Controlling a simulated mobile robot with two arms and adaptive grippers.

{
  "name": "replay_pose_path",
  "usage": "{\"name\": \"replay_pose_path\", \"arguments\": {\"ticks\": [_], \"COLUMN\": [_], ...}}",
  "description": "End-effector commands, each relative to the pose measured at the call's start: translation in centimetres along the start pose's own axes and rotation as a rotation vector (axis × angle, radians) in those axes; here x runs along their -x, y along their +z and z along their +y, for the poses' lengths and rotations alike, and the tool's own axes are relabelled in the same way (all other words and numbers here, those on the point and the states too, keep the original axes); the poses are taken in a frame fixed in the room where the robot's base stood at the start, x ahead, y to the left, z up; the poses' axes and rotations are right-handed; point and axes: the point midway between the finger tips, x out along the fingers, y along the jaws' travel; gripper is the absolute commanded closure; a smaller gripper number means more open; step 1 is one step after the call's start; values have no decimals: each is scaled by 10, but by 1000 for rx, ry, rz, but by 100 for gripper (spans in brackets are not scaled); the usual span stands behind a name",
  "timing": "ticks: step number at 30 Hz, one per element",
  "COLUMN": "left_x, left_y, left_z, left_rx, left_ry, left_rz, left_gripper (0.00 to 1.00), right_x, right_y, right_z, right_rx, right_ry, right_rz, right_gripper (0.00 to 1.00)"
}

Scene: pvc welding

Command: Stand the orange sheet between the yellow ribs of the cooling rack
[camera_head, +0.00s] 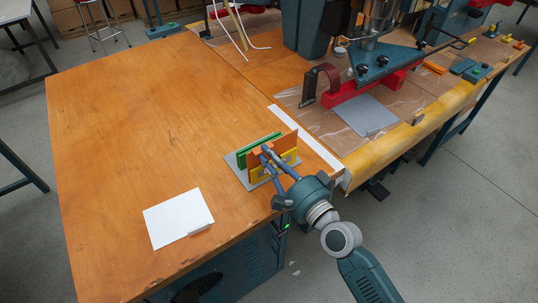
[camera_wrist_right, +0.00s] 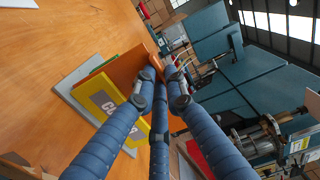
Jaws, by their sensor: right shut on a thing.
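The cooling rack has a grey base (camera_head: 233,163), green ribs (camera_head: 258,150) at the back and a yellow rib (camera_head: 290,156) at the front. The orange sheet (camera_head: 290,140) stands upright at the rack, behind the front yellow rib. My right gripper (camera_head: 267,152) is shut on the orange sheet from the front. In the right wrist view, its fingers (camera_wrist_right: 160,75) meet at the orange sheet (camera_wrist_right: 126,68), beside the lettered yellow rib (camera_wrist_right: 98,104). The fingers hide part of the sheet and slot, so I cannot tell how deep it sits. My left gripper is not in view.
A white sheet (camera_head: 178,218) with a small block on its edge lies on the wooden table (camera_head: 130,120) at front left. A white strip (camera_head: 305,138) runs right of the rack. A red and blue welding machine and a grey sheet (camera_head: 366,115) are at right. The table's left is clear.

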Motion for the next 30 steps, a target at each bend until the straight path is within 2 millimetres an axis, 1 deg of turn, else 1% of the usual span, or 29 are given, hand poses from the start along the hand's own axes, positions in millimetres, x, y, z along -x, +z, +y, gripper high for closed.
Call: {"name": "replay_pose_path", "arguments": {"ticks": [8,9,11,12,20,23,26,30], "left_x": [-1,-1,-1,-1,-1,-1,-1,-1], "left_y": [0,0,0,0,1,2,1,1], "left_z": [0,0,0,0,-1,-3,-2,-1], "left_rx": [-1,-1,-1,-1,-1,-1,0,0], "left_ry": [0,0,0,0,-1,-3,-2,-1], "left_rz": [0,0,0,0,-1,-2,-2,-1], "left_gripper": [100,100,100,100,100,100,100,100], "right_x": [0,0,0,0,0,4,15,43], "right_y": [0,0,0,0,0,0,0,0], "right_z": [0,0,0,0,1,1,3,3], "right_rx": [0,0,1,1,0,1,1,4], "right_ry": [-1,-1,-1,-1,0,1,3,5], "right_rz": [0,0,0,0,0,0,-1,-1], "right_gripper": [100,87,75,67,67,67,67,67]}}
